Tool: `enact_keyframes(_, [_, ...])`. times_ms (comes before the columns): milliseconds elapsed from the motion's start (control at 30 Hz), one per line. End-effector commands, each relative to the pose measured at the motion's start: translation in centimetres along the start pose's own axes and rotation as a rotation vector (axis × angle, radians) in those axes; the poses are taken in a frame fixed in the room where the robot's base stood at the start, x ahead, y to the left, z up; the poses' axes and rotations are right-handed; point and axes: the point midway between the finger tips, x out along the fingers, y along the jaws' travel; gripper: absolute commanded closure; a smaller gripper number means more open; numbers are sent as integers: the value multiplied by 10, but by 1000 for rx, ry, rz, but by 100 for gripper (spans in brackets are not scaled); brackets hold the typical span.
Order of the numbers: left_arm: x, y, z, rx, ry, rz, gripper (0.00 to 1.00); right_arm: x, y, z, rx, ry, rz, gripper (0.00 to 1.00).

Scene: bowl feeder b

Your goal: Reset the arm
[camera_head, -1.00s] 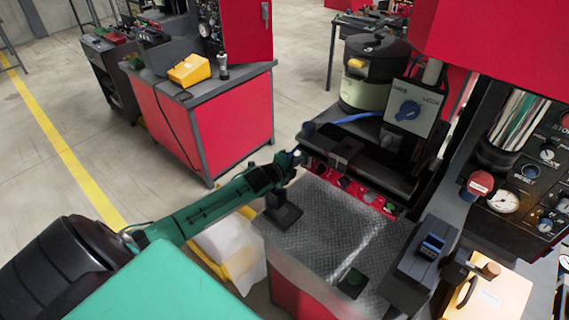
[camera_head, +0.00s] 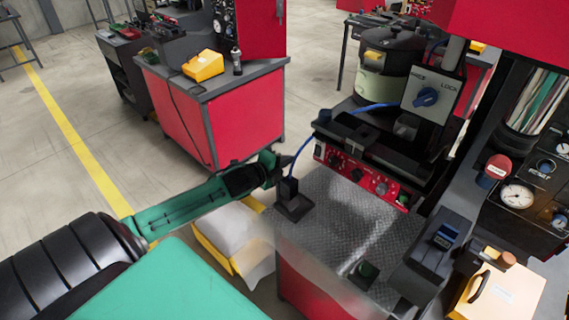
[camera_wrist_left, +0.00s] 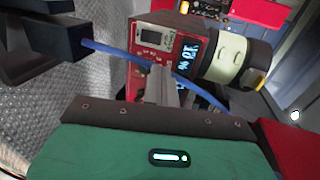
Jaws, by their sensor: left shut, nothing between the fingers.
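My left arm comes in from the lower left, with a green forearm. Its left gripper (camera_head: 285,162) is shut and empty, beside the upper end of a small black stand (camera_head: 293,206) on the metal-topped bench (camera_head: 345,225). In the left wrist view the shut fingers (camera_wrist_left: 160,82) show at the middle, in front of a red control box (camera_wrist_left: 155,50). A blue cable (camera_wrist_left: 115,52) runs behind the fingers from a black block (camera_wrist_left: 55,38). I cannot tell whether the fingers touch the cable. My right gripper is not in view.
A red panel with knobs (camera_head: 352,172) and a bowl feeder (camera_head: 385,65) stand behind the bench. A grey switch box (camera_head: 432,90) is at the right. Open floor (camera_head: 60,185) is at the left.

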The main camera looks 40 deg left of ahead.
Motion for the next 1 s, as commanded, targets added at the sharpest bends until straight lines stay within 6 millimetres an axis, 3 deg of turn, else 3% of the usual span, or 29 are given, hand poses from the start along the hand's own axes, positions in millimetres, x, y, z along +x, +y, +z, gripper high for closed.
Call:
enact_keyframes(167, [-6, -1, 0, 0, 0, 1, 100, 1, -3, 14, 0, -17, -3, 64])
enact_keyframes(767, [-7, 1, -3, -10, -1, 6, 100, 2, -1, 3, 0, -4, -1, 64])
enact_keyframes(867, [-13, 16, -17, -74, -11, 44, 100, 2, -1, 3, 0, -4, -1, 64])
enact_keyframes(1000, [-38, 61, -60, -286, -66, 177, 100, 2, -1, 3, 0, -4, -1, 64])
